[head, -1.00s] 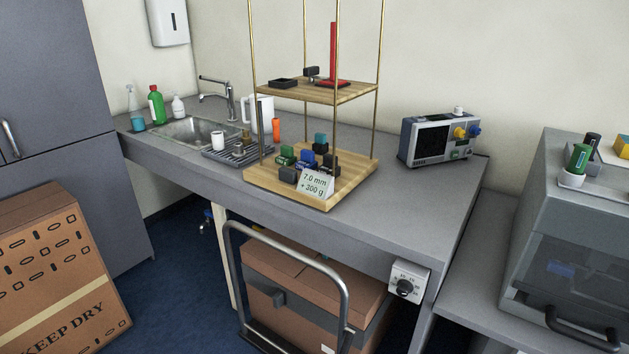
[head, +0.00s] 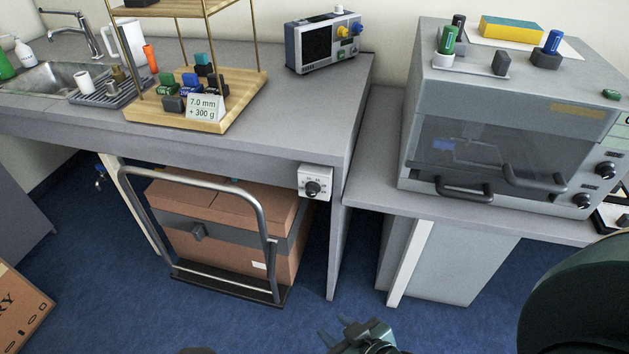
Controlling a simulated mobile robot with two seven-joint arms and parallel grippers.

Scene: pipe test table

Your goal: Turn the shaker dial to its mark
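A white box with a black round dial (head: 312,188) is fixed to the front edge of the grey table. Small dark marks ring the dial; they are too small to read. A grey hooded machine (head: 430,105) at the right carries two black knobs, an upper knob (head: 605,170) and a lower knob (head: 582,200), on its front right. No label shows which dial is the shaker's. My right gripper (head: 335,328) is low at the bottom centre, over the floor and apart from the dials. Its fingers look parted and empty. My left gripper is out of view.
A cart (head: 235,190) with a cardboard box stands under the table, left of the white dial box. A wooden rack (head: 225,117) and a bench instrument (head: 322,42) stand on top. Blue floor (head: 310,310) is clear in front.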

